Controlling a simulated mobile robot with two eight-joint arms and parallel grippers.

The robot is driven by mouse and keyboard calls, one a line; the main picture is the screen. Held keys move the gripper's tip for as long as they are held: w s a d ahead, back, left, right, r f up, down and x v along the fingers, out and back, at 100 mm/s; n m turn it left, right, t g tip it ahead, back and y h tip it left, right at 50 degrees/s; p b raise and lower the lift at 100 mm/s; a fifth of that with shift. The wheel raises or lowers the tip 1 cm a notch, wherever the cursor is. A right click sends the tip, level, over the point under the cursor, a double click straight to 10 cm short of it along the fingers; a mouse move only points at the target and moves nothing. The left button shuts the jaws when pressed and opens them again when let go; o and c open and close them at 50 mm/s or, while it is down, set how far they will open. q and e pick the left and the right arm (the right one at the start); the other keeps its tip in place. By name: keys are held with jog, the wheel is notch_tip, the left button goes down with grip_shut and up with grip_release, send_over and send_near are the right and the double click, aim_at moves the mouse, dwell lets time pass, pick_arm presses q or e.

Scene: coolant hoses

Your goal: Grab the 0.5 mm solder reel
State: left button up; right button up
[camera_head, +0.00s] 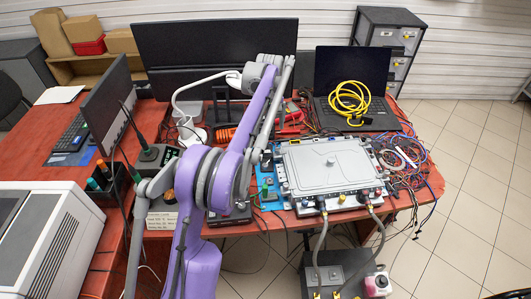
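I cannot make out a 0.5 mm solder reel for certain. A small brownish round item (169,196) sits beside the soldering station (155,157), partly hidden by my arm, and is too small to identify. My purple and grey arm rises from the bottom left across the middle of the red desk (220,226) and hides part of it. I cannot pick out fingertips of either gripper, and nothing is visibly held.
A grey metal housing (328,164) with hoses stands on a blue mat at the desk's front right. A laptop (352,80) carries a yellow cable coil (349,99). Tangled wires (408,165) cover the right edge. Monitors (213,50) stand behind. A large white box (48,236) is at front left.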

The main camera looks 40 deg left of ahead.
aim_at(266, 146)
pick_arm(q)
jog(key=shift+n, duration=0.4)
jog(key=f, duration=0.4)
jog(key=a+f, duration=0.1)
jog(key=f, duration=0.3)
jog(key=a+f+b, duration=0.1)
jog(key=f, duration=0.3)
jog(key=shift+w+f, duration=0.1)
jog(key=shift+w, duration=0.25)
grip_shut()
